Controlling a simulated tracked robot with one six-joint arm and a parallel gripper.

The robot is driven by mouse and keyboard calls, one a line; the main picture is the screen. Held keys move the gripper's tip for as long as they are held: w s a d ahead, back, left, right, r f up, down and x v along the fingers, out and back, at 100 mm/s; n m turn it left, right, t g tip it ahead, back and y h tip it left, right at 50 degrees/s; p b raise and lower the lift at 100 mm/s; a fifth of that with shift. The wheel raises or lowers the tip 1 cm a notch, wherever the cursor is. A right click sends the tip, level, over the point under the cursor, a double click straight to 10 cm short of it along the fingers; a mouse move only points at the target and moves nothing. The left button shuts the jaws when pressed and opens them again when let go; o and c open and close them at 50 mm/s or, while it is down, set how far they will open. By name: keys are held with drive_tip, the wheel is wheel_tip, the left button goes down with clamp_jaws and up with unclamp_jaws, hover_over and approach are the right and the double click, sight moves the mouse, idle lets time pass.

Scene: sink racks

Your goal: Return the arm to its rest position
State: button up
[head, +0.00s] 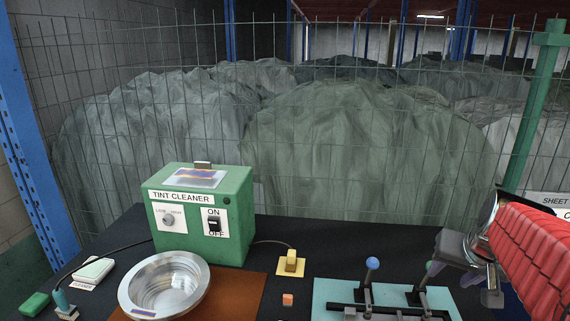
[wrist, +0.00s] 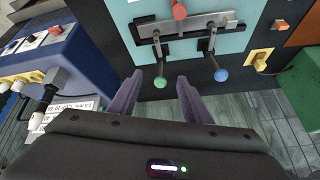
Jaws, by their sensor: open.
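My arm, in a red ribbed sleeve (head: 530,245), reaches in from the right edge of the head view. In the head view the gripper (head: 455,248) is above the right end of the bench, partly cut by the arm. A green-knobbed lever (wrist: 160,82) appears between the fingers in the wrist view, and a blue-knobbed lever (wrist: 220,75) is to its right. I cannot tell how far the fingers are from the levers.
The levers stand on a light blue panel (head: 330,290). A wire mesh fence (head: 340,150) stands behind. A blue box (wrist: 45,60) is left.

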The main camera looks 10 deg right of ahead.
drive_tip(key=s+a+f+n+y, duration=0.1)
drive_tip(key=s+a+n, duration=0.2)
drive_tip(key=a, duration=0.9)
drive_tip(key=s+a+f+n+y, duration=0.1)
drive_tip(key=s+a+f+n, duration=0.1)
drive_tip(key=s+a, duration=0.6)
drive_tip(key=a+n, duration=0.1)
drive_tip(key=a, duration=0.3)
drive_tip(key=shift+n, duration=0.3)
